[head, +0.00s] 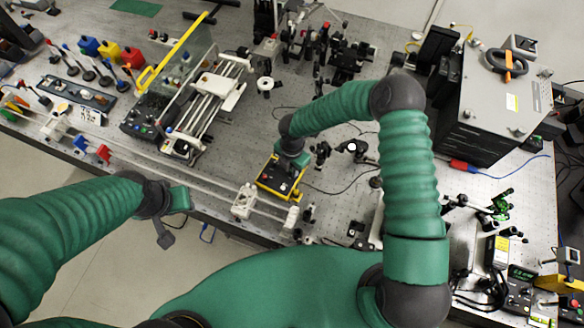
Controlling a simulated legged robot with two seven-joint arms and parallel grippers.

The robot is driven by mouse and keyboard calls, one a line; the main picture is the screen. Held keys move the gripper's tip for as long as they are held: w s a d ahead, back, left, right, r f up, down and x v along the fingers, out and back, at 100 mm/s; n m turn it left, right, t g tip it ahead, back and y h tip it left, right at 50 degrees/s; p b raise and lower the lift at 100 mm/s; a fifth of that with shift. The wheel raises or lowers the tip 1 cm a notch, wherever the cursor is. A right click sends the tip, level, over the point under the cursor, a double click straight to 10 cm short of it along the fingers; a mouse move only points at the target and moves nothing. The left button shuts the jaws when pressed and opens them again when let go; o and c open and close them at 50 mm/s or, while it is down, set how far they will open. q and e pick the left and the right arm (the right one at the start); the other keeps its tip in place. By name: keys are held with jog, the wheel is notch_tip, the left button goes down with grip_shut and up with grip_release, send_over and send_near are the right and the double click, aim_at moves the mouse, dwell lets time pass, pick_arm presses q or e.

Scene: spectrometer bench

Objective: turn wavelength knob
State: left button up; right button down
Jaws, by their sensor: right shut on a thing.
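A small black box with a yellow frame (270,190) stands near the bench's front edge, at the middle of the head view. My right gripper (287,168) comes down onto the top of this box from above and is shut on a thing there. That thing is hidden under the gripper; from its place on the box it appears to be the wavelength knob. My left gripper (166,222) is off the front edge of the bench at the left, apart from everything on it. Its fingers are too small to show whether they are open.
White blocks (244,201) on a long rail stand just in front of the box. A large grey instrument (505,92) fills the right of the bench. A framed device with rails (209,100) stands to the left. Dark cables lie right of the box.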

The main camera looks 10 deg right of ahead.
jog(key=shift+m+b, duration=0.5)
jog(key=shift+m, duration=0.4)
dwell(1.0)
jog(key=c, duration=1.3)
grip_release()
jog(key=shift+c, duration=0.2)
notch_tip(320, 180, up, 17)
jog(key=b, duration=0.2)
jog(key=shift+b, duration=0.4)
